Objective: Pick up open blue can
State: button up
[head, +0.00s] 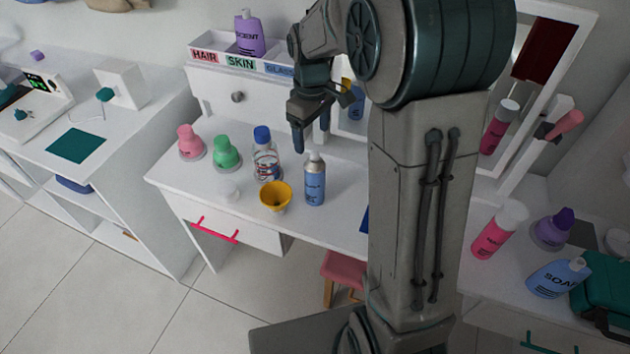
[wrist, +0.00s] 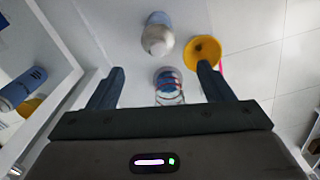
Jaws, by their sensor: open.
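The blue can (head: 315,187) stands upright on the white dressing table with a pale grey nozzle on top and no cap over it. In the wrist view the can (wrist: 157,36) stands beyond the fingertips, in the upper middle. My gripper (head: 311,130) is open and empty, pointing down above the table, higher than the can and towards the mirror side. In the wrist view its two fingers (wrist: 160,82) are spread wide apart. The can is not between them or touched.
A clear bottle with a blue cap (head: 266,157) and a yellow funnel (head: 275,197) stand left of the can. Green (head: 227,154) and pink (head: 191,144) flasks stand farther left. A mirror (wrist: 32,75) stands behind. The table's front edge is close to the funnel.

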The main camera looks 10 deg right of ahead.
aim_at(314, 154)
notch_tip(314, 154, down, 5)
jog(key=shift+r, duration=0.2)
jog(key=shift+s+d+f+p, duration=0.15)
jog(key=shift+f+p, duration=0.15)
jog(key=shift+f, duration=1.05)
jog(key=shift+d+f+p, duration=0.1)
jog(key=shift+f+p, duration=0.15)
jog(key=shift+f, duration=1.05)
jog(key=c, duration=1.4)
jog(key=shift+c, duration=0.8)
jog(key=shift+r, duration=0.15)
